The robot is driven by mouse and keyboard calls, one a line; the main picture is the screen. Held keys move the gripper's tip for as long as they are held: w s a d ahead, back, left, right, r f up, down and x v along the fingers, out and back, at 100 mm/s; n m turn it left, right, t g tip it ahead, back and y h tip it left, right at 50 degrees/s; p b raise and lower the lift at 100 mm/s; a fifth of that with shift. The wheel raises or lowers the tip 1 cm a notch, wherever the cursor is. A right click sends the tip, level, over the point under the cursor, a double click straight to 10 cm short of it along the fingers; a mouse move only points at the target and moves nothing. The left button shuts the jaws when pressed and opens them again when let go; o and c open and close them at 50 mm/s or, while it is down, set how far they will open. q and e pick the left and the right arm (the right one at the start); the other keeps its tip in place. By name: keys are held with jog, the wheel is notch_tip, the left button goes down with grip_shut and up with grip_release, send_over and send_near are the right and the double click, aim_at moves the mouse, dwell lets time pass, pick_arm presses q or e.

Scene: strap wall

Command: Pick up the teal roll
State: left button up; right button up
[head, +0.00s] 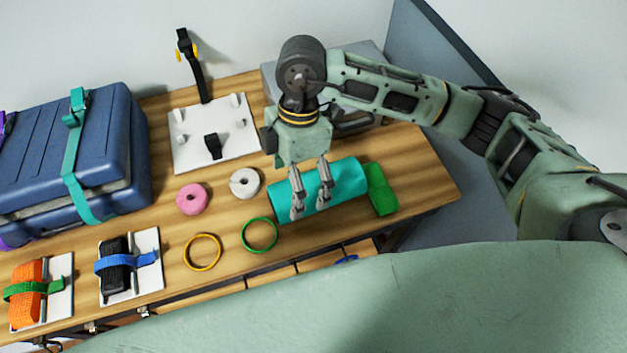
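The teal roll (348,178) lies on its side near the front edge of the wooden table. My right gripper (311,210) comes in from the right, pointing down over the left half of the roll. Its two fingers are apart, spaced along the roll's length, and cover part of it. I cannot tell whether they touch the roll. My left gripper is not in view.
A green block (380,189) sits against the roll's right end. A green ring (259,235), yellow ring (202,252), white roll (245,183) and pink roll (192,199) lie to the left. A blue strapped case (100,150) stands far left. A white board (190,150) lies behind.

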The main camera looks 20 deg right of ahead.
aim_at(314, 177)
jog(key=shift+m+t+h, duration=0.3)
jog(key=shift+m+h, duration=0.3)
jog(key=shift+h, duration=0.3)
jog(key=d, duration=0.1)
jog(key=w+d, duration=0.2)
jog(key=d, duration=0.1)
jog(key=shift+w+d+f, duration=0.1)
jog(key=shift+f, duration=0.05)
jog(key=shift+d+f, duration=0.2)
jog(key=shift+f, duration=0.1)
jog(key=f+p, duration=0.1)
jog(key=f, duration=0.2)
jog(key=s+f+p, duration=0.1)
jog(key=f, duration=0.2)
jog(key=shift+s+a+f+p, duration=0.1)
jog(key=shift+s+a+p, duration=0.1)
jog(key=shift+p, duration=0.15)
jog(key=shift+f, duration=0.3)
jog(key=shift+c, duration=0.3)
jog(key=c, duration=1.3)
jog(key=shift+o, duration=0.2)
jog(key=shift+r, duration=0.1)
